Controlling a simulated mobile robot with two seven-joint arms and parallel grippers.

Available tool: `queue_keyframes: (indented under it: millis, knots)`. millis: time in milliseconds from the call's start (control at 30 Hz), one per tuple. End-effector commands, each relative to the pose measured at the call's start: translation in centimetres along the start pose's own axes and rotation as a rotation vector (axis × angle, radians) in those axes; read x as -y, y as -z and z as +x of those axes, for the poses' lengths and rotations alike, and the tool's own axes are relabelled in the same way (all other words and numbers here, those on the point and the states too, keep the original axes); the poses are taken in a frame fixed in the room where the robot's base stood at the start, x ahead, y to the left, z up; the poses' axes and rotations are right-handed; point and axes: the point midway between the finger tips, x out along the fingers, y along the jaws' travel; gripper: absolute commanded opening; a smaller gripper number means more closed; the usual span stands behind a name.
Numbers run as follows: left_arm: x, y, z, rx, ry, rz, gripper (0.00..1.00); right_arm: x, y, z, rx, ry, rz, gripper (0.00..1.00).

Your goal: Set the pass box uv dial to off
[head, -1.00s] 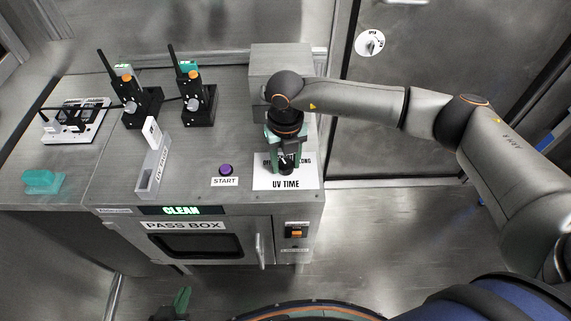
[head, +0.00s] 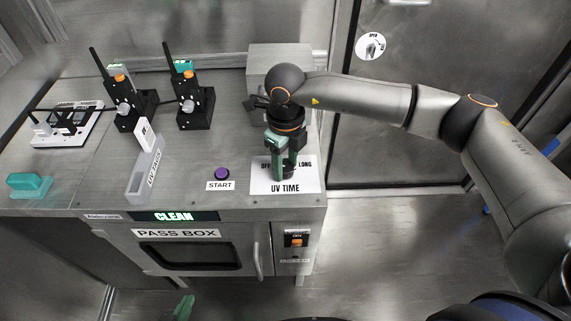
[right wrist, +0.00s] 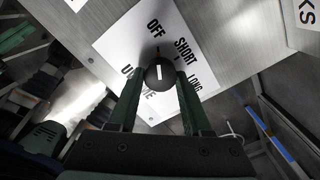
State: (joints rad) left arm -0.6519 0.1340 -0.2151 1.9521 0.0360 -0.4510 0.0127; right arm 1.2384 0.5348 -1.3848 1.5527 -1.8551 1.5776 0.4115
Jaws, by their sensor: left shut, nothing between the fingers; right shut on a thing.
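The UV dial (right wrist: 158,76) is a round black knob with a white mark, on a white plate (head: 257,187) lettered OFF, SHORT, LONG and UV TIME, on top of the pass box (head: 118,208). In the right wrist view the white mark points up, roughly towards OFF. My right gripper (right wrist: 159,84) is shut on the knob from above, one finger on each side. In the head view my right gripper (head: 285,172) mostly hides the knob and SHORT. My left gripper (head: 183,307) shows only partly at the bottom edge, shut and away from the box.
A purple START button (head: 222,173) sits left of the plate. A clear UV dosim holder (head: 146,170), two black radio-like stands (head: 195,108) and a teal block (head: 29,185) stand further left. A grey box (head: 283,62) stands behind my right wrist. A door with a white round dial (head: 370,46) is at the right.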

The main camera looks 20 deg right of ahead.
Motion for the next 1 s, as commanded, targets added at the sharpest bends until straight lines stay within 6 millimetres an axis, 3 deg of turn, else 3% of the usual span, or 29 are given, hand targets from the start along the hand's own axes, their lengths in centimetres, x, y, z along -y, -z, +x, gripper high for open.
queue_keyframes:
  millis: [400,433,667,1000]
  knots:
    - [0.05,0.06,0.01,-0.001,0.000,0.002,0.00,0.06,-0.08,-0.15,0.003,0.002,-0.009,0.00]
    - [0.05,0.05,0.01,-0.001,0.000,0.002,0.00,0.06,-0.08,-0.15,0.003,0.002,-0.010,0.52]
    - [0.02,-0.25,-0.10,0.005,0.000,0.001,0.00,0.03,-0.04,-0.08,0.002,0.001,-0.008,0.78]
    - [0.03,-0.42,-0.15,0.008,0.000,0.000,0.00,0.01,-0.06,-0.55,0.002,0.001,-0.007,0.79]
